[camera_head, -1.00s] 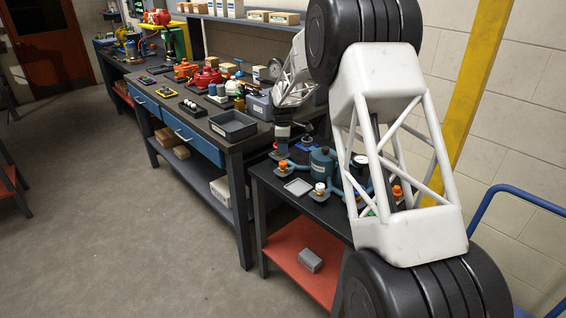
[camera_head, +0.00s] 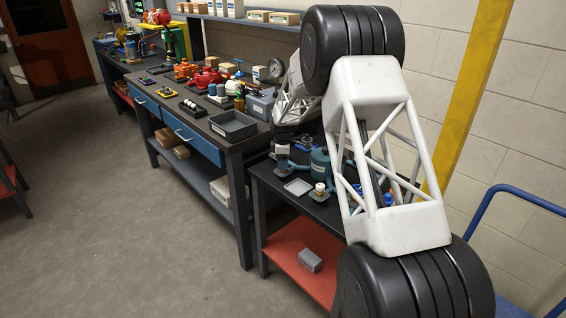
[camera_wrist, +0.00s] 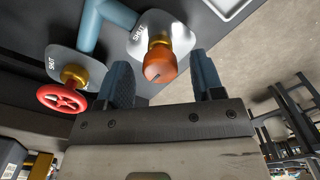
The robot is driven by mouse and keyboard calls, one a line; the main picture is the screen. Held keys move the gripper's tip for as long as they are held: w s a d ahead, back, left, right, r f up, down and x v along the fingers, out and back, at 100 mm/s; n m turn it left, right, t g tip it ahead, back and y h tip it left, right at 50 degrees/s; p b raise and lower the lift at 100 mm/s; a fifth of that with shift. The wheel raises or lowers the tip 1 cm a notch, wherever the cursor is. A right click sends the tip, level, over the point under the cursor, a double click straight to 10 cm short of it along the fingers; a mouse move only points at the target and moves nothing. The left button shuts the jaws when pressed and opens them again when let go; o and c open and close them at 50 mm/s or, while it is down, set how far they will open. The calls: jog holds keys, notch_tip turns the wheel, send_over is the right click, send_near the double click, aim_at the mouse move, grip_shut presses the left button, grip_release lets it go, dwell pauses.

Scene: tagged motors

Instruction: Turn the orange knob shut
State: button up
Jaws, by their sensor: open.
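The orange knob (camera_wrist: 160,66) sits on a brass stem over a pale plate (camera_wrist: 176,30) marked SHUT, at the end of a teal pipe (camera_wrist: 98,24). In the wrist view my gripper (camera_wrist: 160,62) is open, with one finger to each side of the knob and a visible gap at both sides. Whether the fingertips are level with the knob I cannot tell. In the head view my gripper (camera_head: 284,154) is low over the left part of the small black table, and the orange knob is hidden there. The teal motor body (camera_head: 320,163) stands beside it.
A red handwheel (camera_wrist: 62,97) on its own SHUT plate stands close to the left finger. A white-topped knob (camera_head: 320,188), a shallow grey tray (camera_head: 298,187) and blue knobs (camera_head: 389,199) are on the same table. The workbench with a black bin (camera_head: 233,125) is to the left.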

jog(key=shift+f, duration=0.15)
jog(key=c, duration=0.9)
jog(key=shift+m, duration=0.3)
jog(key=m, duration=0.8)
jog(key=shift+m, duration=0.4)
jog(key=m, duration=0.8)
jog(key=shift+m, duration=0.3)
